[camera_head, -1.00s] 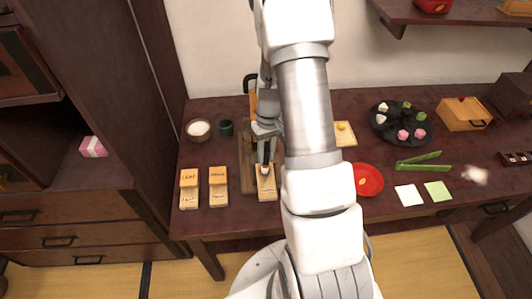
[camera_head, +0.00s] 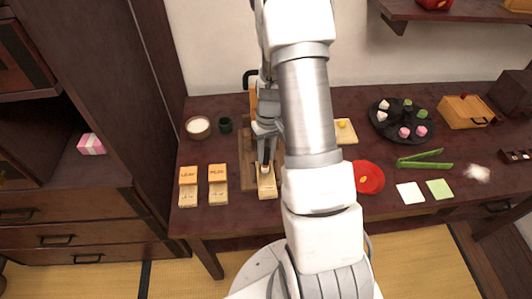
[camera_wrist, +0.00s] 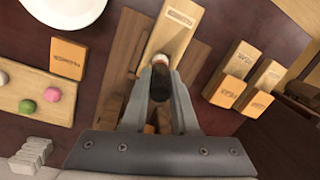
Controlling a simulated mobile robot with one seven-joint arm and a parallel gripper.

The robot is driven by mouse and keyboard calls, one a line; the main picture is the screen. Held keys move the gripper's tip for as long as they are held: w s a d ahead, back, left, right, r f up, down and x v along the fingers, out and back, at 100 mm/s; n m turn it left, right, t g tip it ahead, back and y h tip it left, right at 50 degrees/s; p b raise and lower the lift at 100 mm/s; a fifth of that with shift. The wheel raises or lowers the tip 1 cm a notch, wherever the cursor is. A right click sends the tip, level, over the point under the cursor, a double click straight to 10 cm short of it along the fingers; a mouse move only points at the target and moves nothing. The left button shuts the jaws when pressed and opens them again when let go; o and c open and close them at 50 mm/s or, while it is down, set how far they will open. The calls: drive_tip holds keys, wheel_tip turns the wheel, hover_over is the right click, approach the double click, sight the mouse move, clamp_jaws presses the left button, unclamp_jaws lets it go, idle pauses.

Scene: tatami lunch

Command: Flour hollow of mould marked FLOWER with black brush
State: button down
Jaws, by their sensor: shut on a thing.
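My gripper (camera_head: 265,158) is shut on the black brush (camera_wrist: 161,86), which also shows between the fingers in the wrist view (camera_wrist: 160,72). The brush's pale tip points at the near end of a long pale wooden mould (camera_wrist: 168,38); I cannot tell whether it touches. That mould (camera_head: 267,188) has a label at its far end in the wrist view, too small to read surely. Its hollow is hidden by the brush and fingers. Two other moulds, reading like LEAF (camera_head: 188,177) and PLUM (camera_head: 217,173), stand to its left in the head view.
A bowl of white flour (camera_head: 198,127) and a dark green cup (camera_head: 225,125) stand behind the moulds. My arm hides the table's middle.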

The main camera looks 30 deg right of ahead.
drive_tip(key=shift+d, duration=0.15)
drive_tip(key=shift+w+a, duration=0.1)
drive_tip(key=shift+a, duration=0.25)
drive_tip(key=shift+w+d, duration=0.1)
drive_tip(key=shift+d, duration=0.15)
drive_tip(key=shift+b, duration=0.3)
drive_tip(key=shift+s+a, duration=0.15)
drive_tip(key=shift+s, duration=0.25)
drive_tip(key=shift+w+d, duration=0.1)
drive_tip(key=shift+d, duration=0.15)
drive_tip(key=shift+w+a, duration=0.2)
drive_tip(key=shift+a, duration=0.2)
drive_tip(key=shift+w+d, duration=0.1)
drive_tip(key=shift+d, duration=0.2)
